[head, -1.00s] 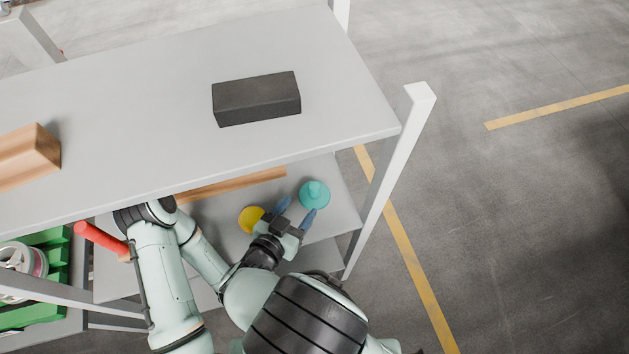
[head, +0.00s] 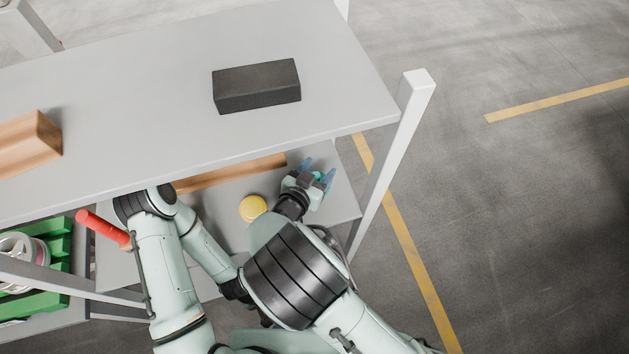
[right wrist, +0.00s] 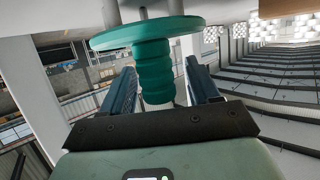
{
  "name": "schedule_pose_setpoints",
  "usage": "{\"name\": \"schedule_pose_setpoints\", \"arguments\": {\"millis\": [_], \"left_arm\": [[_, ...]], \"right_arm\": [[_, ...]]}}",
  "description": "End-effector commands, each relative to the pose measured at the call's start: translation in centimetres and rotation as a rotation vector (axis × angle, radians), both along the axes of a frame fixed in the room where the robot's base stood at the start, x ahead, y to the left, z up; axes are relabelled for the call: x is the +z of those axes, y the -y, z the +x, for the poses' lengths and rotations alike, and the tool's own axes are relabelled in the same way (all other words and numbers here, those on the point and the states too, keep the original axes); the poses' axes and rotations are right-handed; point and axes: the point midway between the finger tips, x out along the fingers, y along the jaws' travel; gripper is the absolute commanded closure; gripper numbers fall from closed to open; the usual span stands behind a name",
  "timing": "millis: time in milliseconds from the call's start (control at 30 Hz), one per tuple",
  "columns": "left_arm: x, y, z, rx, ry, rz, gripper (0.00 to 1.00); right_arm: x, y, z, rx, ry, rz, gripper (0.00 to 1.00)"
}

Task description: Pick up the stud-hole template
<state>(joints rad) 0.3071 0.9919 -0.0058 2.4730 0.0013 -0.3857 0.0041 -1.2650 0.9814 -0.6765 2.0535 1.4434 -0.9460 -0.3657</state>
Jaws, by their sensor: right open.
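A teal disc with a ribbed grip, which looks like the stud-hole template (right wrist: 148,32), fills the upper middle of the right wrist view. In the head view it is mostly hidden behind my right gripper (head: 317,170), over the right end of the lower shelf. In the right wrist view my right gripper (right wrist: 160,78) is open, with its two blue fingers on either side of the ribbed grip. The disc lies beyond the fingertips. I cannot tell whether either finger touches the grip. My left gripper does not show.
A yellow round thing (head: 253,208) and a wooden bar (head: 230,173) lie on the lower shelf (head: 343,203). The upper shelf (head: 150,110) overhangs it, bearing a black block (head: 257,86) and a wooden piece (head: 30,142). A white post (head: 392,150) stands close right. A red handle (head: 102,229) lies left.

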Motion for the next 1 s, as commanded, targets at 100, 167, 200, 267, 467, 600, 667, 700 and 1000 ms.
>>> {"name": "schedule_pose_setpoints", "arguments": {"millis": [100, 167, 200, 267, 467, 600, 667, 700, 1000], "left_arm": [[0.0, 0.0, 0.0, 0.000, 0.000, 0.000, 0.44], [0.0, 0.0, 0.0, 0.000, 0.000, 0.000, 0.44], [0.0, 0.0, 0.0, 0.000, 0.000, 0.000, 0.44], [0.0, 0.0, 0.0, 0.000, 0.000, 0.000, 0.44], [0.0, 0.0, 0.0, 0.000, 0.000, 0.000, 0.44], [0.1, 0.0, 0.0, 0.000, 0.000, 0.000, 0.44], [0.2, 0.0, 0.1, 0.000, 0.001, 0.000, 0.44], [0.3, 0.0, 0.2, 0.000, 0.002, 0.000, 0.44], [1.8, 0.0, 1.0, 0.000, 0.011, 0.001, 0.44]], "right_arm": [[0.0, 0.0, 0.0, 0.000, 0.000, 0.000, 0.39], [0.0, 0.0, 0.0, 0.000, 0.000, 0.000, 0.52], [0.0, 0.0, 0.0, 0.000, 0.000, 0.000, 0.65], [0.0, 0.0, 0.0, 0.000, 0.000, 0.000, 0.85], [0.0, 0.0, 0.0, 0.000, 0.000, 0.000, 1.00], [0.3, 0.0, 0.0, -0.001, 0.001, 0.002, 1.00], [0.8, -0.1, 0.0, 0.000, 0.001, 0.003, 1.00], [1.4, -0.1, 0.0, 0.000, 0.002, 0.004, 1.00], [7.5, -0.1, 0.0, -0.001, 0.003, 0.006, 1.00]]}}
